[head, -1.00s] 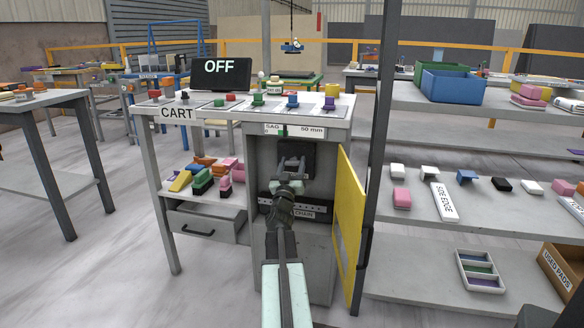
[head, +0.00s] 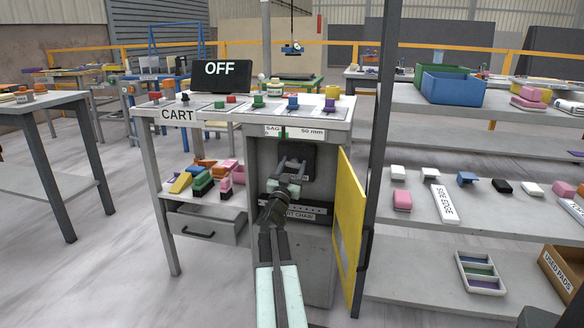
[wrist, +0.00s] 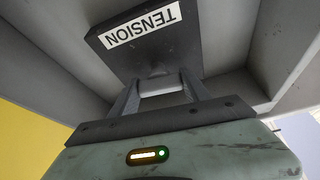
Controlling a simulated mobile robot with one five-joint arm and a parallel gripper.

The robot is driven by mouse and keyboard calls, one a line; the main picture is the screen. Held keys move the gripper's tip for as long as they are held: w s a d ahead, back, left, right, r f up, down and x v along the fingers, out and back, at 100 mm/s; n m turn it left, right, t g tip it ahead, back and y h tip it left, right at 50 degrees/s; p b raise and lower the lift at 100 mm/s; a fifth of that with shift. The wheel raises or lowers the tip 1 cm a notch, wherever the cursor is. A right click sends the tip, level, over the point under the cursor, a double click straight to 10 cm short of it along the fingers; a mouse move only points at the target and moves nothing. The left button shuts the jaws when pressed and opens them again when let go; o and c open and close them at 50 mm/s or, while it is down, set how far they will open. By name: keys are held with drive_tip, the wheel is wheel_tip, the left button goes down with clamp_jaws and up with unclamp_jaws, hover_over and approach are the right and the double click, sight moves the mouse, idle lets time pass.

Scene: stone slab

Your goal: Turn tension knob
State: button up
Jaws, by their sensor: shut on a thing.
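The dark tension block (head: 299,152) sits inside the open compartment of the cart. In the wrist view, the dark plate (wrist: 130,40) carries a white "TENSION" label, which appears upside down. My gripper (head: 292,164) reaches into the compartment, with its fingertips at the block's lower front. In the wrist view, my gripper (wrist: 160,82) is shut on the tension knob (wrist: 160,86), a pale part between the fingers just below the plate. Much of the knob is hidden by the fingers. The "SAG 50 mm" strip (head: 300,133) is above the compartment, with a small green mark.
The yellow door (head: 349,222) stands open to the right of my arm. A chain panel (head: 318,211) lies below the block. The cart top (head: 335,115) holds several coloured knobs and a screen (head: 221,76) reading "OFF". An open drawer (head: 205,228) is left.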

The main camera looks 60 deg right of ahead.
drive_tip(key=o, duration=1.4)
drive_tip(key=shift+s, duration=0.2)
drive_tip(key=shift+w, duration=0.1)
drive_tip(key=b+v, duration=0.3)
drive_tip(key=v, duration=0.4)
drive_tip(key=shift+a+f, duration=0.2)
drive_tip(key=shift+a, duration=0.1)
